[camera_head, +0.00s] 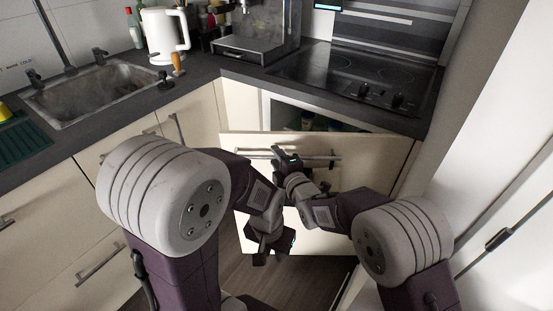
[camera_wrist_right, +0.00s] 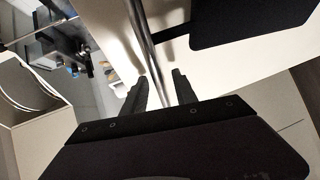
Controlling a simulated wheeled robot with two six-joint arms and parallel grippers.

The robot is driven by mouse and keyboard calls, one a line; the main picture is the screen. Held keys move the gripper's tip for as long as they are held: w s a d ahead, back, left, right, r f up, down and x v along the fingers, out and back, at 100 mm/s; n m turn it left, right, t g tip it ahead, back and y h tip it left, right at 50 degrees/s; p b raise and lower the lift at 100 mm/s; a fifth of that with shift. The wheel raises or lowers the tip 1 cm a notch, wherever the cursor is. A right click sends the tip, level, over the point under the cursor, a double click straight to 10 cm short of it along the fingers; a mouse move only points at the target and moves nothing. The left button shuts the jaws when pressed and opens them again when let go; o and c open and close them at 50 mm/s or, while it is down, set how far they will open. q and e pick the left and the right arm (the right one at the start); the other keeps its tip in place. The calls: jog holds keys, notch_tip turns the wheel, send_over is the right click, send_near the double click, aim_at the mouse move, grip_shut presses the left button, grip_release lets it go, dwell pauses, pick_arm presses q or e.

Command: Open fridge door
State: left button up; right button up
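A cream front panel (camera_head: 370,156) with a horizontal metal bar handle (camera_head: 322,156) stands out from the cabinet under the cooktop, with an opening behind its top edge. No label marks it as the fridge door. My right gripper (camera_head: 287,158) is at the handle. In the right wrist view the bar (camera_wrist_right: 148,45) runs between the two separated fingers of the right gripper (camera_wrist_right: 160,78), with a gap visible beside it. My left gripper (camera_head: 270,255) hangs lower, in front of the panel, empty, and its fingers look apart. My arms hide part of the panel.
Several items (camera_head: 308,119) show dimly inside the opening. The counter holds a sink (camera_head: 95,92), a white kettle (camera_head: 165,35), a coffee machine (camera_head: 262,30) and a cooktop (camera_head: 355,75). Tall white doors (camera_head: 510,190) stand close at the right. Some floor (camera_head: 290,280) is clear below.

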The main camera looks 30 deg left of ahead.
jog(key=shift+w+a+f, duration=0.1)
jog(key=shift+w+a, duration=0.1)
grip_shut()
jog(key=shift+d, duration=0.1)
dwell(1.3)
